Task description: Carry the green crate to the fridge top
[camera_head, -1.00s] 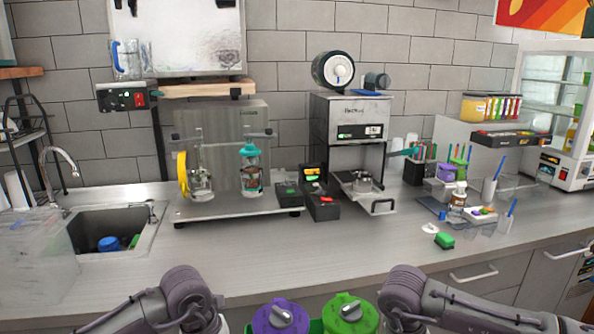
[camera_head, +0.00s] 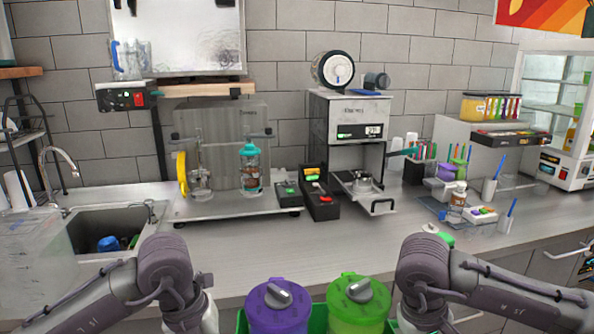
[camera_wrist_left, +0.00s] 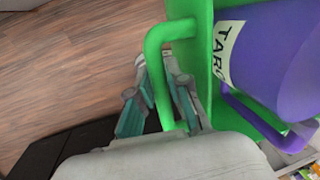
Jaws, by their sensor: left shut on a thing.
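The green crate (camera_head: 318,318) shows at the bottom middle of the head view, between my two arms. It holds a purple lidded jug (camera_head: 278,308) and a green lidded jug (camera_head: 357,305), both upright. In the left wrist view my left gripper (camera_wrist_left: 168,110) is shut on the crate's green side handle (camera_wrist_left: 153,62), beside the crate wall and the purple jug (camera_wrist_left: 275,60). My right arm reaches down at the crate's right side; its fingers are below the picture. A glass-fronted cabinet (camera_head: 566,105), possibly the fridge, stands at the far right.
The counter (camera_head: 235,250) lies in front of the crate, with a sink (camera_head: 110,225) at left. A cup sealer (camera_head: 350,140) and a metal stand stand at the back. Small items and a tray (camera_head: 480,214) sit at right. Wooden floor (camera_wrist_left: 70,70) shows below.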

